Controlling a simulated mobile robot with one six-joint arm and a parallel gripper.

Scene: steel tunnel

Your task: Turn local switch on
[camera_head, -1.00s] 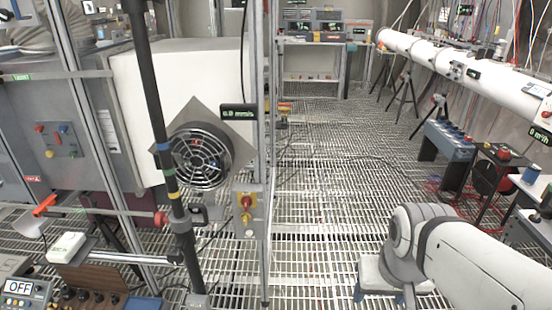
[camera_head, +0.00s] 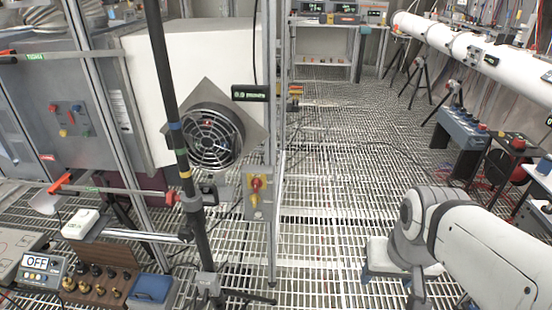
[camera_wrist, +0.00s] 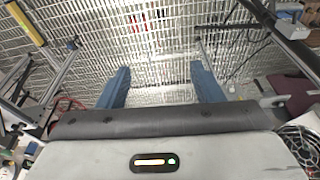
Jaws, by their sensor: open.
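A small switch box (camera_head: 257,195) with a yellow plate and a red rotary knob is mounted on a metal post, right of and below the round fan. No readable label marks it as the local switch, and its knob setting cannot be read. My gripper (camera_head: 387,282) hangs low over the grating on the right, well apart from the box. In the wrist view my gripper (camera_wrist: 163,75) shows two blue fingers spread wide with only floor grating between them.
A black pole (camera_head: 165,90) stands left of the switch box. The fan (camera_head: 212,138) sits behind it. An "OFF" panel (camera_head: 40,262) and a knobbed wooden box (camera_head: 97,285) are at lower left. A blue bench unit (camera_head: 462,130) stands right. The grating between is clear.

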